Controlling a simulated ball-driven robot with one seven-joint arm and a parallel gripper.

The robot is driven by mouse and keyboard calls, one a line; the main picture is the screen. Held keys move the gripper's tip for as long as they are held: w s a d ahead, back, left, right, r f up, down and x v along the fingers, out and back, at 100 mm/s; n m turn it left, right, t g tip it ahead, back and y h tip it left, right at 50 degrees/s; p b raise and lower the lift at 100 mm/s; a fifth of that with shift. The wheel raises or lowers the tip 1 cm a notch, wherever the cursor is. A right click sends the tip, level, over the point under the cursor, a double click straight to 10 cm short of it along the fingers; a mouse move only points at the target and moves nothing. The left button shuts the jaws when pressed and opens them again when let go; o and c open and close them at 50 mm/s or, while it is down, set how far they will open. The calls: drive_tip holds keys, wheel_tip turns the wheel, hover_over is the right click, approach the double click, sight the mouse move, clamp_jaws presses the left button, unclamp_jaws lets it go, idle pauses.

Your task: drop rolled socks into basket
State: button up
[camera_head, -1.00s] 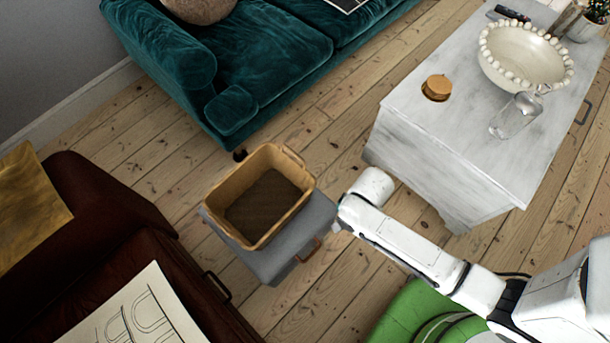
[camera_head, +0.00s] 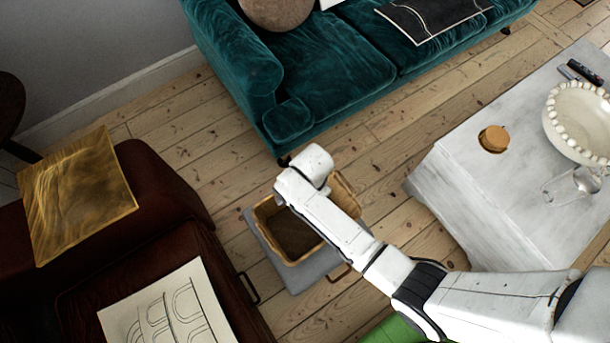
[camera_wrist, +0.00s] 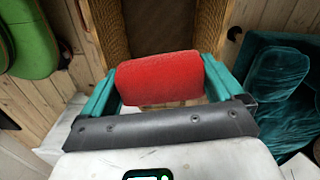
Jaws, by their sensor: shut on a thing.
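The basket (camera_head: 268,211) is a tan box with a dark inside, standing on a low grey stand (camera_head: 302,277) on the floorboards. In the head view my arm crosses over its right part and hides some of it. In the wrist view my gripper (camera_wrist: 162,80) has teal fingers shut on the red rolled socks (camera_wrist: 158,78). Woven basket walls (camera_wrist: 210,28) show just beyond the socks. In the head view the fingers and the socks are hidden behind my arm's end, which is over the basket's back part.
A teal sofa (camera_head: 340,80) stands behind the basket. A brown leather seat (camera_head: 185,240) with a paper drawing (camera_head: 165,312) is at the left. A whitish table (camera_head: 480,190) with a bowl (camera_head: 580,120) and a glass (camera_head: 572,187) is at the right.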

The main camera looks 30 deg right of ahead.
wheel_tip(320, 180, down, 6)
drive_tip(key=b, duration=0.5)
drive_tip(key=shift+r, duration=0.1)
drive_tip(key=o, duration=0.7)
drive_tip(key=shift+c, duration=0.2)
drive_tip(key=shift+r, duration=0.1)
wheel_tip(320, 180, up, 11)
drive_tip(key=shift+f+p, duration=0.2)
drive_tip(key=shift+p, duration=0.45)
drive_tip(key=shift+s, duration=0.1)
